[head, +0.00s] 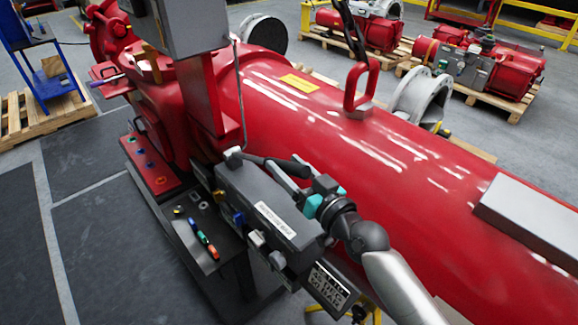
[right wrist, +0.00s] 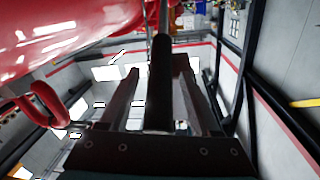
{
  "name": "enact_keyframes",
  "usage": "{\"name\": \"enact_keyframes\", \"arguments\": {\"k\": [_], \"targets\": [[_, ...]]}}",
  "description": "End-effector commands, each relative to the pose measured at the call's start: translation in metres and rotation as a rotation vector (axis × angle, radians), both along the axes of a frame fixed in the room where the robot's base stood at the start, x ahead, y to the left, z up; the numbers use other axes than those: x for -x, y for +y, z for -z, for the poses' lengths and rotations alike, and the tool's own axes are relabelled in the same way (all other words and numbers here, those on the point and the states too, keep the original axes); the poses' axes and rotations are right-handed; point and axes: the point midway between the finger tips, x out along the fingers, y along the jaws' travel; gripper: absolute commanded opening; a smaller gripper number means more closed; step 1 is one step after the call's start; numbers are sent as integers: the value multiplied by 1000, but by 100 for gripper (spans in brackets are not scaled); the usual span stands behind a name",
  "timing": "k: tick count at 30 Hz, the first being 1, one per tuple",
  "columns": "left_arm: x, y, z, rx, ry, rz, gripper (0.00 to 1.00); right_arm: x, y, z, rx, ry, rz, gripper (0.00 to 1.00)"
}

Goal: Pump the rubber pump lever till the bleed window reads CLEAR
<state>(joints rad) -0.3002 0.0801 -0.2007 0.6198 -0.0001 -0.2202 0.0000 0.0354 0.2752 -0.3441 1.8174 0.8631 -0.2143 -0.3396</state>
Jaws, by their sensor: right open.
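The pump lever (head: 262,161) is a black rubber-gripped bar at the top of the dark grey pump box (head: 243,200), beside the big red cylinder. My right gripper (head: 286,174) reaches it from the right with its jaws open. In the right wrist view, the lever's black grip (right wrist: 160,85) and thin rod run between the two spread fingers (right wrist: 157,72), with gaps showing on both sides. A dark placard (head: 331,284) with white lettering hangs at the box's lower right; its text is too small to read. I cannot make out the bleed window's reading. My left gripper is not in view.
The red cylinder (head: 330,125) with its lifting handle (head: 360,88) lies behind the lever. A dark tray (head: 195,245) with coloured tools sits below left. Dark floor mats (head: 100,250) are clear.

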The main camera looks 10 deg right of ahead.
Motion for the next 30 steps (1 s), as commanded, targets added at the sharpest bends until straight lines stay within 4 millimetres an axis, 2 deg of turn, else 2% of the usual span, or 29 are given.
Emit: {"name": "enact_keyframes", "arguments": {"k": [2,19,30], "targets": [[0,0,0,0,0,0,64,0,0,0,0,0,0,64],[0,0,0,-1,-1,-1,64,0,0,0,0,0,0,1],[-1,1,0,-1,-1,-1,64,0,0,0,1,0,1,0]]}}
